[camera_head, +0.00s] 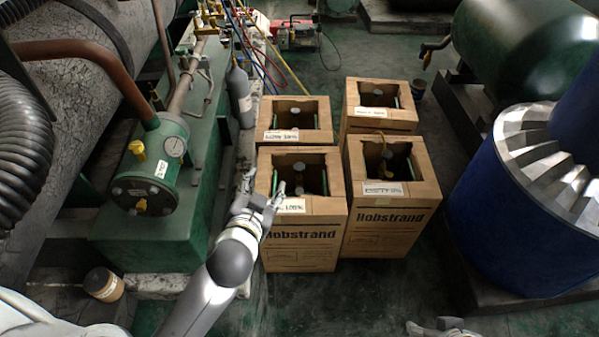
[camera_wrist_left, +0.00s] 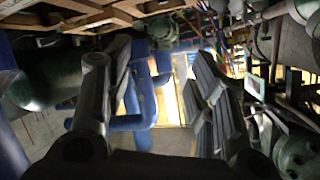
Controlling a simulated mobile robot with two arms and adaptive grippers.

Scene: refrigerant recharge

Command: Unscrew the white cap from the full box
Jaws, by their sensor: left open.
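Several open cardboard boxes stand in two rows in the head view: front left (camera_head: 302,243), front right (camera_head: 390,228), back left (camera_head: 295,132) and back right (camera_head: 379,119). Each has a paper label and a dark opening with a grey round top inside. The front-left box's label is partly covered, so I cannot tell for sure which box is the full one. No white cap can be made out. My left gripper (camera_head: 270,196) is open at the front-left box's left edge; its spread fingers show empty in the left wrist view (camera_wrist_left: 150,78). My right gripper (camera_head: 440,328) barely shows at the bottom edge.
Green machinery (camera_head: 150,225) with a gauge stands left of the boxes, and a grey bottle (camera_head: 240,95) is behind my left gripper. A large blue motor (camera_head: 530,220) stands at right. A small jar (camera_head: 103,284) is at lower left.

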